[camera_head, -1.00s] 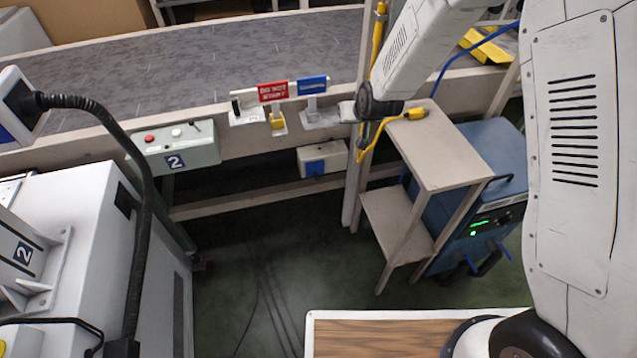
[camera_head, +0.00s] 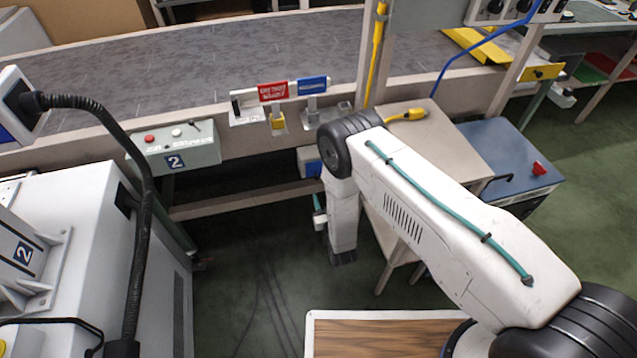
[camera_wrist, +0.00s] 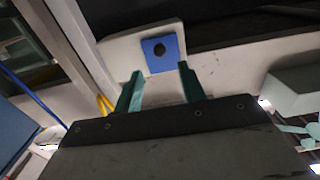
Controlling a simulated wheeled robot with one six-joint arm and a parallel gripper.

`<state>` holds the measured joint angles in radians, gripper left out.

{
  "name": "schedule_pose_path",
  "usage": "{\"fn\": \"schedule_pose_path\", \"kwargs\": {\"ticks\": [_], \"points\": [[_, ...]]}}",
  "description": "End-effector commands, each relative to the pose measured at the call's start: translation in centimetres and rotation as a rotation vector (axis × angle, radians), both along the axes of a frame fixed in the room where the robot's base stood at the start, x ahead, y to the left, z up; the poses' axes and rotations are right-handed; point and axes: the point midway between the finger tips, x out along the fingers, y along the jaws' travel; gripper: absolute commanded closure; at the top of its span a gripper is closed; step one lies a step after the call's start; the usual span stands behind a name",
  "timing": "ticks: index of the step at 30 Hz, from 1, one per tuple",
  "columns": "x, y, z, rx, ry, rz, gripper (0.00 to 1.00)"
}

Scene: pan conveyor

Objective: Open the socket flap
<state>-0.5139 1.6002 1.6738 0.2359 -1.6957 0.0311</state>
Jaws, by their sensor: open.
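The socket box (camera_head: 304,155) is pale and sits on the conveyor's side below the belt, partly hidden behind my arm in the head view. Its blue flap (camera_wrist: 160,52) shows whole in the wrist view, flat against the pale box (camera_wrist: 115,52), with a dark round spot in its middle. A sliver of the flap (camera_head: 315,169) shows in the head view. My gripper (camera_wrist: 161,82) is open and empty. Its two teal fingers point at the flap's lower edge, one toward each side. I cannot tell how far the tips are from it.
A shelf stand (camera_head: 440,135) with a yellow plug (camera_head: 408,115) stands to the right of the box, beside a blue cabinet (camera_head: 510,155). A control box marked 2 (camera_head: 175,148) is on the left. Dark floor below is open.

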Motion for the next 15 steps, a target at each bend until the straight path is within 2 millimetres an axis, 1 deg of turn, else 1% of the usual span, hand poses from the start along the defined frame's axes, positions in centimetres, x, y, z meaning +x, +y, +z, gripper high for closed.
{"fn": "schedule_pose_path", "kwargs": {"ticks": [2,9,15], "points": [[0.7,0.2,0.0,0.002,-0.008,-0.001,0.60],[4.5,1.2,0.1,0.003,-0.007,-0.001,0.60],[6.7,1.9,0.1,0.002,-0.006,0.000,0.60]]}}
